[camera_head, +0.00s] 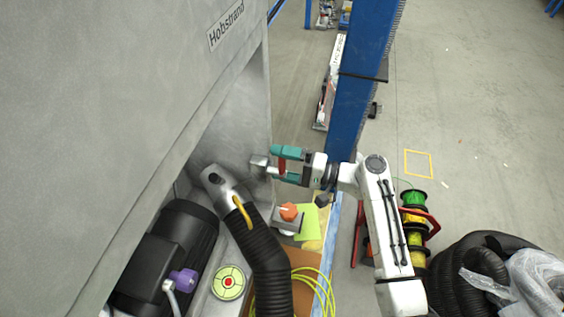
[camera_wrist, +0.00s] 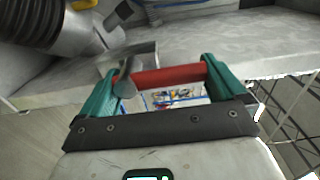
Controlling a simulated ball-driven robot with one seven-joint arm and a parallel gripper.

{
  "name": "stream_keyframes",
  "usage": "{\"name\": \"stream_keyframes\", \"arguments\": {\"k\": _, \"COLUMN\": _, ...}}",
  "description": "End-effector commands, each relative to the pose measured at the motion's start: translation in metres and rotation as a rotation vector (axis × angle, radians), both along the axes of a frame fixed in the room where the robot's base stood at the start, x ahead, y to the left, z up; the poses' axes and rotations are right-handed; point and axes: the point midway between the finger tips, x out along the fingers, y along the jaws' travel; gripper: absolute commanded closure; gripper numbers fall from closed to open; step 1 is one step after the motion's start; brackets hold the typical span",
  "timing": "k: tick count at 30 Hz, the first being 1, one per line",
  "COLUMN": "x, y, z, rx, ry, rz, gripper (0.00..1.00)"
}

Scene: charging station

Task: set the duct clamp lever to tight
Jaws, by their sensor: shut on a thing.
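The black ribbed duct hose (camera_head: 264,258) ends at a grey metal collar (camera_head: 220,183). A yellow lever (camera_head: 243,215) lies along the joint of collar and hose. The hose also shows at upper left in the wrist view (camera_wrist: 50,25). My gripper (camera_head: 284,165) is up and right of the lever, clear of it. Its teal fingers are closed on a red bar (camera_wrist: 160,77) that spans between them. A grey metal piece (camera_wrist: 126,70) sits at the bar's left end; I cannot tell whether it is fixed to anything.
A tall grey cabinet (camera_head: 110,110) fills the left. A black motor (camera_head: 170,255) with a purple knob (camera_head: 184,280) stands below it. An orange knob (camera_head: 289,212), a green note (camera_head: 307,222) and a yellow-green cable (camera_head: 325,290) are nearby. A blue post (camera_head: 352,85) stands behind my gripper.

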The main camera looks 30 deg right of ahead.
Motion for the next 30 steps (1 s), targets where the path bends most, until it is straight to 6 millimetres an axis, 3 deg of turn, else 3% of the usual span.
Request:
{"name": "stream_keyframes", "arguments": {"k": 16, "x": 0.001, "y": -0.003, "z": 0.000, "rx": 0.016, "ry": 0.017, "rz": -0.006, "gripper": 0.58}}
{"name": "stream_keyframes", "arguments": {"k": 17, "x": 0.001, "y": -0.003, "z": 0.000, "rx": 0.016, "ry": 0.017, "rz": -0.007, "gripper": 0.00}}
{"name": "stream_keyframes", "arguments": {"k": 25, "x": 0.000, "y": -0.003, "z": -0.001, "rx": 0.015, "ry": 0.016, "rz": -0.004, "gripper": 0.00}}
{"name": "stream_keyframes", "arguments": {"k": 30, "x": -0.013, "y": -0.016, "z": -0.003, "rx": 0.014, "ry": 0.016, "rz": -0.007, "gripper": 0.00}}
